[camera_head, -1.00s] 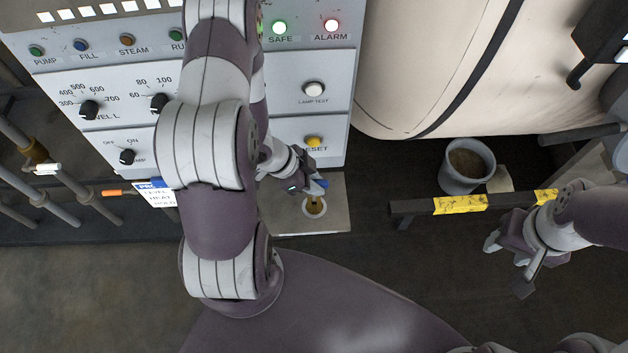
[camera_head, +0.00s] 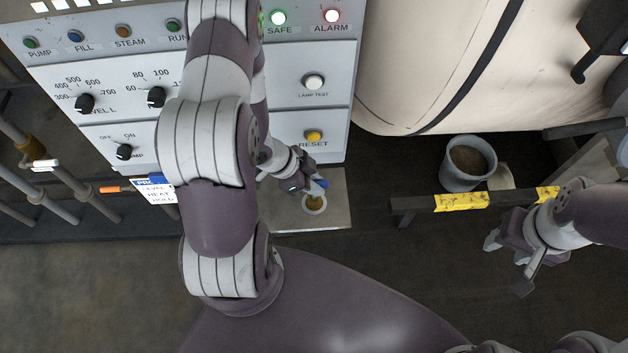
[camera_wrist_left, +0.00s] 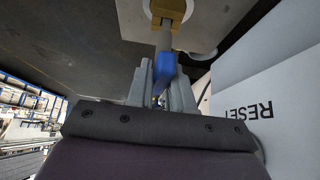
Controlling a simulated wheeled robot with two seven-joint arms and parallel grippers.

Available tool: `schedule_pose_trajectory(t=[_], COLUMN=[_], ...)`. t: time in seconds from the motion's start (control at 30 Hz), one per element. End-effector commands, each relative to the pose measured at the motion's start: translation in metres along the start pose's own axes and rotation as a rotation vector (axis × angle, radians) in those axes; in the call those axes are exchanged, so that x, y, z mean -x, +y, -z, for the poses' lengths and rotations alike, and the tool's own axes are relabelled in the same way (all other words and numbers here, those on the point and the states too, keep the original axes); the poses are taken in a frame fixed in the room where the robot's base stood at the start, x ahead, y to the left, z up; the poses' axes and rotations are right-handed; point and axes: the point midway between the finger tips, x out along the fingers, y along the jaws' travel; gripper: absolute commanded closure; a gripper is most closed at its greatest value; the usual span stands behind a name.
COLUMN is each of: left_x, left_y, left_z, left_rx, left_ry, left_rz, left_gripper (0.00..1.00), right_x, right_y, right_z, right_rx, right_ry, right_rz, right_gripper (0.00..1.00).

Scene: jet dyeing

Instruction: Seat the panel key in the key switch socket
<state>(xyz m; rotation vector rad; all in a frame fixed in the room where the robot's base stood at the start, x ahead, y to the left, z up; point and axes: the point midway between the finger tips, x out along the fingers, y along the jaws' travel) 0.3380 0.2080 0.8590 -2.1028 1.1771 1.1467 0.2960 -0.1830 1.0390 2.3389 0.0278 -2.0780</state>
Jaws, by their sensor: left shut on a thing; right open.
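My left gripper (camera_head: 314,185) is shut on the panel key, whose blue head (camera_head: 323,184) shows beside the fingertips. In the left wrist view, the fingers (camera_wrist_left: 161,88) close around the blue head (camera_wrist_left: 165,68), and a grey shaft (camera_wrist_left: 166,40) runs from it to the brass centre (camera_wrist_left: 168,9) of the key switch socket. The shaft's end meets or overlaps the brass; I cannot tell how deep it sits. In the head view the socket (camera_head: 314,205) is a pale ring with a brass middle on a grey plate (camera_head: 338,218). My right gripper (camera_head: 512,258) is open and empty at the right.
The control panel (camera_head: 330,110) rises behind the socket plate, with a yellow RESET button (camera_head: 314,137) close above my left gripper. A grey bucket (camera_head: 467,165) and a yellow-marked black rail (camera_head: 461,202) are to the right. My left arm hides part of the panel.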

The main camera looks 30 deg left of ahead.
Motion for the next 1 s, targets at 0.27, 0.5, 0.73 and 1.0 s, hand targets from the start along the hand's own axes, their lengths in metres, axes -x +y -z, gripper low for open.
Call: schedule_pose_trajectory(t=[0.27, 0.5, 0.73, 1.0], left_x=[-0.007, -0.01, -0.01, 0.015], left_y=[0.0, 0.0, 0.0, -0.001], left_z=[-0.004, -0.006, -0.006, -0.005], left_rx=[0.0, 0.0, 0.0, 0.002], left_ry=[0.0, 0.0, 0.0, 0.0], left_rz=[0.0, 0.0, 0.0, 0.003], left_gripper=[1.0, 0.69, 0.49, 0.49], right_x=[-0.005, -0.008, -0.007, 0.0], right_y=[0.0, 0.0, 0.0, 0.0], right_z=[-0.001, -0.001, -0.001, 0.0], right_rx=[0.0, 0.0, 0.0, 0.0], right_ry=[0.0, 0.0, 0.0, 0.0], right_rz=[0.0, 0.0, 0.0, 0.0], right_gripper=[0.51, 0.51, 0.51, 0.51])
